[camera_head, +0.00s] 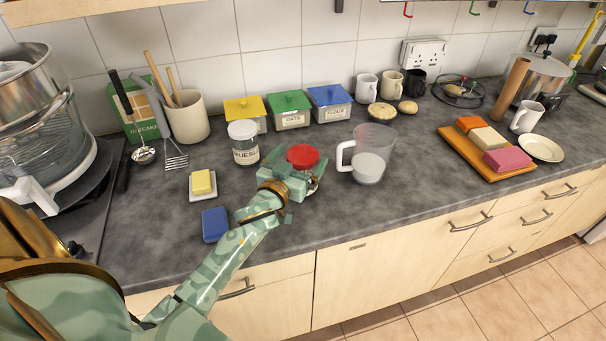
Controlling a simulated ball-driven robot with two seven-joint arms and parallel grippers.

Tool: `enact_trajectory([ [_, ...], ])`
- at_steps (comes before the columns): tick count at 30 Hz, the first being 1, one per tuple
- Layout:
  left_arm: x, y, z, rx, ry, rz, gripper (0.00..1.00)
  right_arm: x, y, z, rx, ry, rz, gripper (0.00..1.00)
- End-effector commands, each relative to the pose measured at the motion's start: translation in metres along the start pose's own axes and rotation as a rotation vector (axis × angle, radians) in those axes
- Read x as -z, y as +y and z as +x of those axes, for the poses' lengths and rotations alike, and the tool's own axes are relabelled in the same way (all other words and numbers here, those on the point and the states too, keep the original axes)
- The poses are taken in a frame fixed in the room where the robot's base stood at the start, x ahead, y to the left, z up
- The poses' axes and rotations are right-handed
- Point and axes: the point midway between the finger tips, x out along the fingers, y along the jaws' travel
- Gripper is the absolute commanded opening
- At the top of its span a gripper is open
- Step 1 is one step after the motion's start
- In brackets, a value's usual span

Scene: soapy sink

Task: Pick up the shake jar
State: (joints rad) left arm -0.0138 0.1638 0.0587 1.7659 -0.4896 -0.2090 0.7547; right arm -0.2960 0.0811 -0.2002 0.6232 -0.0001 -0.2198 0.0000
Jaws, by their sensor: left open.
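The jar with a red lid (303,155), which looks like the shake jar, stands on the worktop near the middle of the picture. Its body is mostly hidden behind my left gripper (296,183). The left gripper is open, right at the jar on its near side, below the lid. I cannot tell whether its fingers touch the jar. My right gripper is not in view.
A clear jug (370,165) with white liquid stands close on the right. A white-lidded muesli jar (243,145) stands on the left. A butter dish (202,184) and a blue sponge-like block (215,224) lie nearer. The worktop (420,185) right of the jug is clear.

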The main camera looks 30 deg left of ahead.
Motion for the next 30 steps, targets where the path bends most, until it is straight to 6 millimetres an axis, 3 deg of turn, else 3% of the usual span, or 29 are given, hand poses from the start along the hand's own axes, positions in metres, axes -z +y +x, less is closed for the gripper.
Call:
enact_trajectory([
  [4,-0.001,0.001,0.020,0.000,-0.001,0.001,0.96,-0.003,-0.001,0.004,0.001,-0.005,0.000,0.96],
  [12,0.000,0.000,0.024,0.000,-0.001,0.000,0.96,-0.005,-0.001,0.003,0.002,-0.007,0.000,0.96],
  [21,-0.001,0.001,0.024,0.000,-0.001,0.000,0.16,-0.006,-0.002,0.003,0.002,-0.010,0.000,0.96],
  [30,0.001,0.001,0.024,0.000,0.001,-0.001,0.16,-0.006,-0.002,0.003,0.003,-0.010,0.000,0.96],
])
